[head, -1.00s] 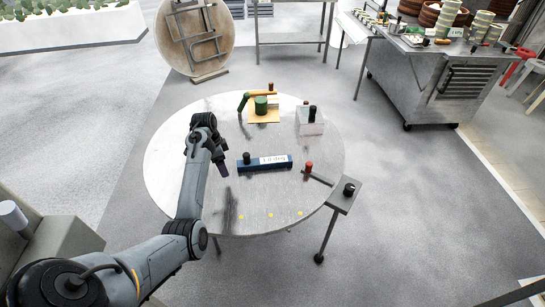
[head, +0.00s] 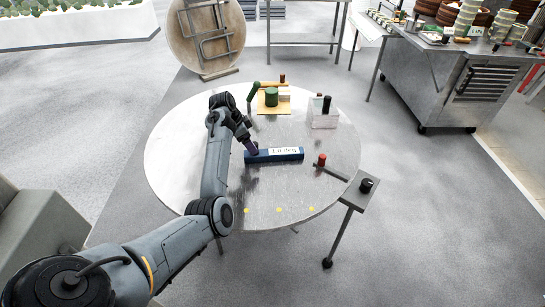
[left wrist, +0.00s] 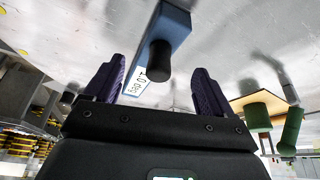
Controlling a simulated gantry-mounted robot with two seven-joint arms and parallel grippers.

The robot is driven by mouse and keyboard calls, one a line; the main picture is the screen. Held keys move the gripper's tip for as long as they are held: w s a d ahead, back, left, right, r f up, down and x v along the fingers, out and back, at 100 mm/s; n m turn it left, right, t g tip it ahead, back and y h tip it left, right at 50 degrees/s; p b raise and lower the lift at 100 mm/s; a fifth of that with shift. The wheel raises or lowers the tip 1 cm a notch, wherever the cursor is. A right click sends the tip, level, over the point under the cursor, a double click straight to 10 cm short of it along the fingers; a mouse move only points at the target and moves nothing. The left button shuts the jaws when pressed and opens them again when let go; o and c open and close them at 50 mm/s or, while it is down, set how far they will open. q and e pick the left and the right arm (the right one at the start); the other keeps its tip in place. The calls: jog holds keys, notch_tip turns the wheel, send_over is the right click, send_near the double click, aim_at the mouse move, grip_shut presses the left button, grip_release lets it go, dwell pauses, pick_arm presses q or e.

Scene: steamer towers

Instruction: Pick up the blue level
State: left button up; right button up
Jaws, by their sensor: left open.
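The blue level (head: 285,155) is a long blue bar with a white label, lying on the round metal table (head: 190,165). A black knob stands on its left end; in the left wrist view this knob (left wrist: 158,62) shows clearly, with the blue level (left wrist: 172,28) behind it. My left gripper (head: 252,148) is at the level's left end and hides the knob in the head view. In the left wrist view the left gripper (left wrist: 155,88) has its two purple fingers apart, with the knob between or just beyond them. I cannot tell whether they touch it. My right gripper is not seen.
Behind the level stand a green cylinder (head: 271,97) on a wooden board and a clear block with a black knob (head: 326,105). A red-knobbed piece (head: 322,160) lies to the right, near a small side stand (head: 358,193).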

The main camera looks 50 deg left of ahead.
pick_arm(q)
jog(key=shift+w+a+f, duration=0.1)
jog(key=shift+w+f, duration=0.05)
jog(key=shift+f, duration=0.15)
jog(key=shift+b+x, duration=1.1)
jog(key=shift+x, duration=1.25)
jog(key=c, duration=1.4)
